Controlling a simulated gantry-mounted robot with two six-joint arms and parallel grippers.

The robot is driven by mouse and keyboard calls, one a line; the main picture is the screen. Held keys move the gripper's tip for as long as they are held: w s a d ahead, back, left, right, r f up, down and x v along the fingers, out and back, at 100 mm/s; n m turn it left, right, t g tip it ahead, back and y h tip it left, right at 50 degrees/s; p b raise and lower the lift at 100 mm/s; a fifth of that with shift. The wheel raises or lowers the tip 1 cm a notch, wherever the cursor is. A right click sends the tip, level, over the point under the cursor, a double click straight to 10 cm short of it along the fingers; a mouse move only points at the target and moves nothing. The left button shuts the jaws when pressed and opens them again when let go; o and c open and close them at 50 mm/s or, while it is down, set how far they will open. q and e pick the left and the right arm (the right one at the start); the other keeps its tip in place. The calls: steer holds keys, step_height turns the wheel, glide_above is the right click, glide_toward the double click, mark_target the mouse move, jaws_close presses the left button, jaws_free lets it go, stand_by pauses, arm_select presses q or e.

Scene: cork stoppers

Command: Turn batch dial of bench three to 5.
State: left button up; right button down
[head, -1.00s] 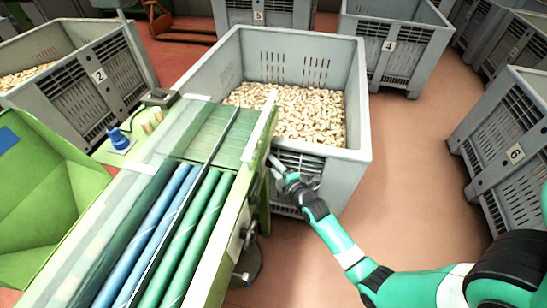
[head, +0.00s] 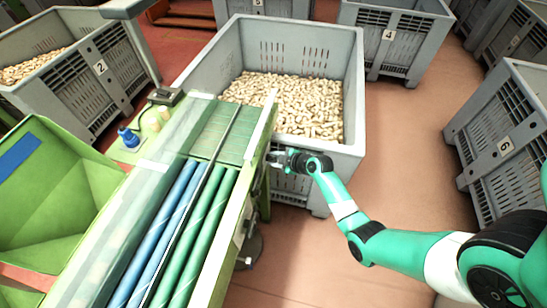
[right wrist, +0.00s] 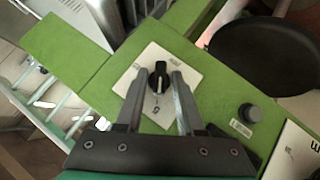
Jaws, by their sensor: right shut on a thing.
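The batch dial (right wrist: 159,82) is a black knob with a pale pointer line on a white plate (right wrist: 142,68), fixed to a green panel. The plate carries small dark marks; one below the knob looks like a 5, and the pointer line appears to face toward it. My right gripper (right wrist: 157,83) has its two fingers on either side of the knob, shut on it. In the head view my right gripper (head: 272,159) is at the right side of the green sorting bench (head: 228,225), and the dial is hidden there. My left gripper is not in view.
A grey crate of corks (head: 352,100) stands behind the bench's end, close to my right wrist. Crates numbered 2, 4 and 6 stand around. The floor (head: 400,170) at right is clear.

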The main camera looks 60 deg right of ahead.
stand_by(0.5)
steer(key=c, duration=0.8)
jaws_free()
steer(key=shift+c, duration=0.2)
steer(key=p+v, duration=0.9)
steer(key=v, duration=0.2)
steer(key=shift+s+r, duration=0.25)
steer(key=shift+d, duration=0.1)
